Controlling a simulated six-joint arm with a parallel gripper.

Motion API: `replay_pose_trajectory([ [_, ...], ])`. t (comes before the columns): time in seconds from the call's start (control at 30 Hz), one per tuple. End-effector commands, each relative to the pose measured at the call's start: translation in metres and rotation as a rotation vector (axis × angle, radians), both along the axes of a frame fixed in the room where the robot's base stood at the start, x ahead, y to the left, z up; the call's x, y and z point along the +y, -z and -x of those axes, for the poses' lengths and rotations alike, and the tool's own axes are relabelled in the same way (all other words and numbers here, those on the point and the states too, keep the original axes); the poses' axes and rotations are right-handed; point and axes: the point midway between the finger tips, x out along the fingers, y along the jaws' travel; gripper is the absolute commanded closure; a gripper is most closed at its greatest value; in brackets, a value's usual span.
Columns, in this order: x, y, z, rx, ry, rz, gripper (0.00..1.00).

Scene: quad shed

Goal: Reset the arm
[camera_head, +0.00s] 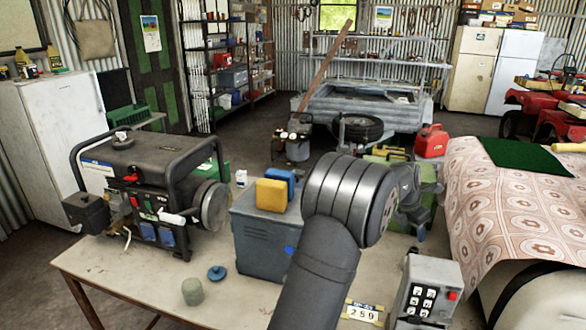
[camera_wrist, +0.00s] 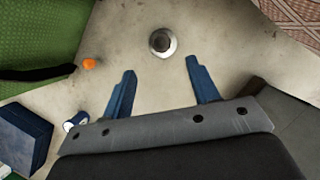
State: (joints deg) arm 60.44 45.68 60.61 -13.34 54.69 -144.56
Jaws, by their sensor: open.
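My gripper (camera_wrist: 163,84) shows in the wrist view as two blue fingers spread wide apart, with nothing between them. It points down over the pale table top. In the head view my gripper (camera_head: 421,228) is partly hidden behind my own dark, ribbed wrist joint, over the right part of the table. A round metallic thing with a dark centre (camera_wrist: 162,42) lies ahead of the fingertips in the wrist view, apart from them. A small orange thing (camera_wrist: 89,63) lies to the left of the fingers.
A black generator (camera_head: 150,185) stands on the table (camera_head: 140,272) at the left. A grey-blue box (camera_head: 262,240) carries a yellow block (camera_head: 272,194) and a blue one. A grey keypad box (camera_head: 427,290) stands at the front right. The table's front left is mostly clear.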

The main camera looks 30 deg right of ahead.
Motion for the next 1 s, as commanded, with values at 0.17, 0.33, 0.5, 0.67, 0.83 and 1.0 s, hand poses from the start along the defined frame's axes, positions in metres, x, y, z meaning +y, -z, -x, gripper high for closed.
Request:
replay_pose_trajectory([
  [0.17,-0.012,0.031,0.001,0.002,0.001,-0.003,0.45],
  [0.33,-0.026,0.063,0.001,0.001,0.002,-0.002,0.45],
  [0.5,-0.038,0.093,0.0,0.001,0.0,-0.001,0.45],
  [0.67,-0.042,0.086,-0.001,-0.002,0.0,0.005,0.45],
  [0.83,-0.041,0.07,0.0,-0.001,0.001,0.002,0.45],
  [1.0,-0.041,0.064,0.0,0.0,0.001,0.001,0.45],
])
